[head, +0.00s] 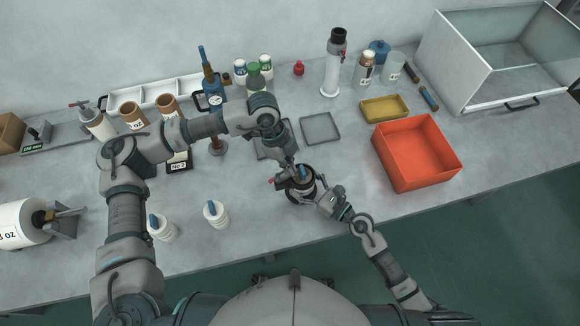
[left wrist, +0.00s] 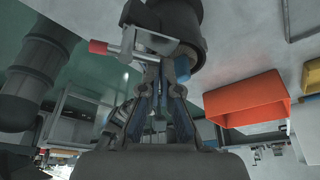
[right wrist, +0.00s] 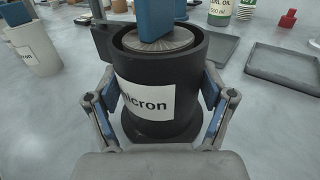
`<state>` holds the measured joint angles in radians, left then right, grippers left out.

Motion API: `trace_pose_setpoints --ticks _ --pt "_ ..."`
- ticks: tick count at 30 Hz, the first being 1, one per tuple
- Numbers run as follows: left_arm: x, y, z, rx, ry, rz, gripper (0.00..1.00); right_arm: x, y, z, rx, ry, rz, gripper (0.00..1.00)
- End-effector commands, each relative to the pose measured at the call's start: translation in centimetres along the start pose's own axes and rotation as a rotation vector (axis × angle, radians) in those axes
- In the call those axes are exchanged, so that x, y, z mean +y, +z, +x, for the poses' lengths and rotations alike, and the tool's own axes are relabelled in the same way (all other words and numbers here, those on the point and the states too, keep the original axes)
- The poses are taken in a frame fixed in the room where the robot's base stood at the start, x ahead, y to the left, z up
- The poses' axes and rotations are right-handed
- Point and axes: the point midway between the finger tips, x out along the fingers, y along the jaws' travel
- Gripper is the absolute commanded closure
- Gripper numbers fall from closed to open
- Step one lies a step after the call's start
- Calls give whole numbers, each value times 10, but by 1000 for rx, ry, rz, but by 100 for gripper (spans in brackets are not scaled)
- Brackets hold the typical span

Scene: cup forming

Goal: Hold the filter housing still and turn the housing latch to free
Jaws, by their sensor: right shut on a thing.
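The filter housing (head: 303,193) is a dark upright cylinder near the front of the bench. The right wrist view shows the black housing (right wrist: 185,80) with a white "micron" label and a blue-handled, ribbed insert in its top. My right gripper (right wrist: 160,102) is shut on the housing, one finger on each side. The housing latch (left wrist: 125,50) is a metal bar with a red end, beside the dark housing in the left wrist view. My left gripper (left wrist: 162,68) has its fingertips close together at the latch. Whether they touch or pinch it is unclear.
Two white cartridges with blue handles (head: 215,214) stand to the left of the housing. An orange bin (head: 416,152) is at the right, with a yellow tray (head: 384,107) behind it. A grey tray (head: 320,127) lies behind the housing. Bare bench lies between housing and bin.

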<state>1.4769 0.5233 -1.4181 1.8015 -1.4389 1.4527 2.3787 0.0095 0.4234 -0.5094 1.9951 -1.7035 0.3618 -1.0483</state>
Motion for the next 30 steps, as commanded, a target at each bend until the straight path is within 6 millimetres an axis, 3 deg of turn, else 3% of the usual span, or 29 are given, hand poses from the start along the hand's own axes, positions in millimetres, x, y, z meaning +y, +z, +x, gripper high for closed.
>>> trace_pose_setpoints --ticks 30 --pt "-3 30 -9 -2 1 -5 100 -1 0 0 1 -2 0 75"
